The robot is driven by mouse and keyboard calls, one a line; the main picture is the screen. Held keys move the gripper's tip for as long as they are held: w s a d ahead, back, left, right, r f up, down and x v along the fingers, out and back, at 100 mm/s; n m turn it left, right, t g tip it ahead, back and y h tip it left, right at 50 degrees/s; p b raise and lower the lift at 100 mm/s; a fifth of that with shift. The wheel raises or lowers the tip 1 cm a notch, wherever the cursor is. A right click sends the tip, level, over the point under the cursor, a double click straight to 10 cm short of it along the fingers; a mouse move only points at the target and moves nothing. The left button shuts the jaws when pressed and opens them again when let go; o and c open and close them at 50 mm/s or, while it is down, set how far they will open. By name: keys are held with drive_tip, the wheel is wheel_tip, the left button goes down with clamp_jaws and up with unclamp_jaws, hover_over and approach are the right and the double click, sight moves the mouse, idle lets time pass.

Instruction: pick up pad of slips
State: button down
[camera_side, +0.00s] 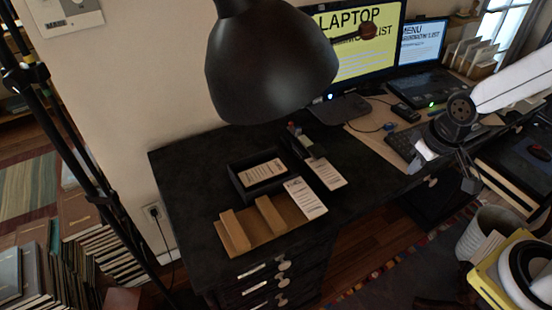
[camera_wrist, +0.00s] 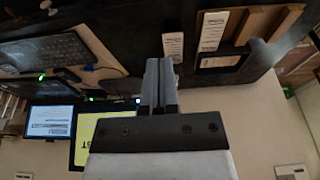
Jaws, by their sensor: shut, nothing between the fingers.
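Printed white slips lie in three places on the black desk in the side view: a stack (camera_side: 263,172) inside a small black tray, one (camera_side: 305,198) across the right end of a wooden holder, and one (camera_side: 327,174) right of the tray. I cannot tell which is the pad. In the wrist view, slips show at the tray (camera_wrist: 220,61), beside it (camera_wrist: 211,32) and further left (camera_wrist: 173,45). My gripper (camera_side: 419,158) is over the desk's right part, well right of the slips. Its fingers (camera_wrist: 158,62) are shut together and empty.
The wooden holder (camera_side: 237,231) with two upright blocks sits at the desk's front edge. A black lamp head (camera_side: 270,62) hangs above the desk. Monitors, a keyboard (camera_wrist: 45,50) and a laptop (camera_side: 432,86) stand right and behind. The desk's left part is bare.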

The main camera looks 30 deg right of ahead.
idle(0.3)
unclamp_jaws()
idle(0.3)
drive_tip(key=shift+w+a+f+g, duration=0.3)
drive_tip(key=shift+w+f+g, duration=0.15)
drive_tip(key=shift+w+f, duration=2.5)
drive_tip(key=shift+w+a+f+g, duration=0.4)
drive_tip(key=shift+w+f, duration=1.3)
drive_tip(key=shift+w, duration=2.4)
drive_tip(key=shift+w+a+f+g, duration=0.25)
drive_tip(key=shift+w+f+g, duration=0.2)
drive_tip(key=shift+w+f, duration=2.5)
drive_tip(key=shift+w+r, duration=0.5)
drive_tip(key=shift+w, duration=0.05)
